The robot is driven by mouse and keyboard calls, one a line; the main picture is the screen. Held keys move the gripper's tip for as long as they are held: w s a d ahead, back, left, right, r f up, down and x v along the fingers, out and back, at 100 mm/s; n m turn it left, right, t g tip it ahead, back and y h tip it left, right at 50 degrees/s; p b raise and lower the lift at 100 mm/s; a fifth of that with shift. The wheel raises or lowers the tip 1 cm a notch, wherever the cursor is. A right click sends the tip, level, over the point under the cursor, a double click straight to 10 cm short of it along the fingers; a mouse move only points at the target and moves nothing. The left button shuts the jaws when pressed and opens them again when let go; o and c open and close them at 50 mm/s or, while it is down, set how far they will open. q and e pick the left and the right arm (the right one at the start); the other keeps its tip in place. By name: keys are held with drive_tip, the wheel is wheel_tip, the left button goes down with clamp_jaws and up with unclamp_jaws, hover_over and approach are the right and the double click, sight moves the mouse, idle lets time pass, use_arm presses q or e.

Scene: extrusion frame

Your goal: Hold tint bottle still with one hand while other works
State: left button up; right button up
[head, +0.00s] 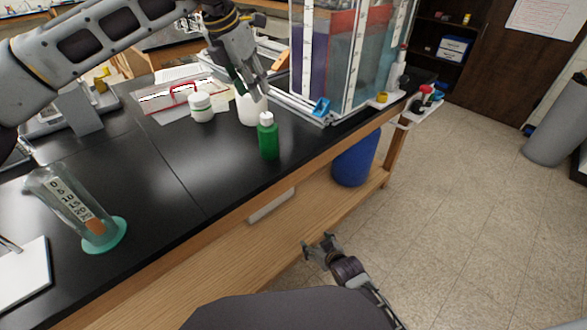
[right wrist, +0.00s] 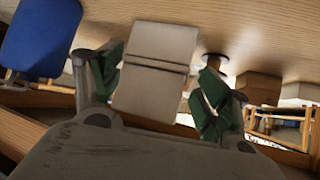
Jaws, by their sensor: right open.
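A green bottle (head: 268,138) with a pale cap stands upright on the black bench top near its front edge; I take it for the tint bottle. My left gripper (head: 252,92) points down just behind and above it, its fingers apart at the top of a white bottle (head: 250,110). I cannot tell whether the fingers touch that bottle. My right gripper (head: 320,247) is open, low in front of the bench and well away from the green bottle. The right wrist view shows its green-padded fingers (right wrist: 155,90) apart, with a pale box-like shape between or beyond them.
A white jar (head: 201,107) stands left of the bottles. A large tank (head: 340,60) stands behind right. A cylinder with a teal base (head: 103,236) is at the front left. A blue drum (head: 355,160) is under the bench. Bench top between cylinder and green bottle is clear.

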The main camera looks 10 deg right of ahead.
drive_tip(key=w+a+r+t+y, duration=0.1)
drive_tip(key=w+a+r+t, duration=0.1)
drive_tip(key=r, duration=0.7)
drive_tip(key=w+a+r+t+y, duration=0.1)
drive_tip(key=w+a+r, duration=0.15)
drive_tip(key=r, duration=0.65)
drive_tip(key=n+t+y, duration=0.2)
drive_tip(key=t+y, duration=0.1)
approach(273, 146)
drive_tip(key=s, duration=0.1)
drive_tip(key=shift+d+f, duration=0.1)
drive_tip(key=shift+w, duration=0.2)
drive_tip(key=shift+x, duration=6.7)
drive_tip(key=shift+c, duration=0.2)
